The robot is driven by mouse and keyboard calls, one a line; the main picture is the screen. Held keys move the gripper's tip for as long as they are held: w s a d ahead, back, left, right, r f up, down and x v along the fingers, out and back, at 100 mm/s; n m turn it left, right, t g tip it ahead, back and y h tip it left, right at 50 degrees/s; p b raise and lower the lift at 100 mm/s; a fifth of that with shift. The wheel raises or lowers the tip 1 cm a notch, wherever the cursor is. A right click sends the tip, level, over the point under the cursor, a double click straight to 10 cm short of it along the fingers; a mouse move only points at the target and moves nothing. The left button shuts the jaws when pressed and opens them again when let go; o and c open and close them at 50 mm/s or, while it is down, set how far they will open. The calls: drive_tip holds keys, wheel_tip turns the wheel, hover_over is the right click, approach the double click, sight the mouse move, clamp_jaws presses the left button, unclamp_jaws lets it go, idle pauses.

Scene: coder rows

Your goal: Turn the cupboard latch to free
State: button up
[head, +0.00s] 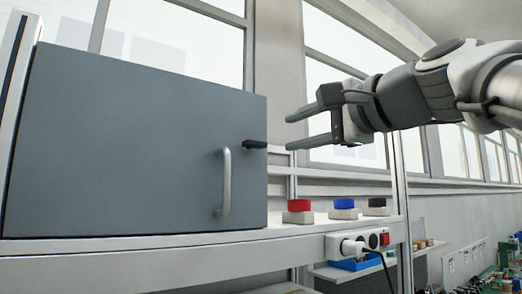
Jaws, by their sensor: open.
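The cupboard (120,150) is a blue-grey box on a shelf, its door shut. The latch (255,145) is a small dark lever near the door's right edge, lying about level and reaching past that edge. A silver bar handle (227,182) stands upright on the door, just left of and below the latch. My gripper (290,131) comes in from the right, its two dark fingers apart and pointing left. In the picture the fingertips are a short way right of the latch, with nothing between them. I cannot tell the gap in depth.
Red (299,211), blue (344,209) and black (376,207) buttons stand on the shelf (130,245) right of the cupboard, below my gripper. A power strip (365,243) with a plug hangs at the shelf's front edge. A window frame post (277,90) stands behind.

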sight(258, 143)
drive_tip(key=p+x, duration=0.2)
drive_tip(key=x, duration=0.9)
drive_tip(key=shift+w+a+p, duration=0.15)
drive_tip(key=shift+p, duration=0.2)
clamp_jaws()
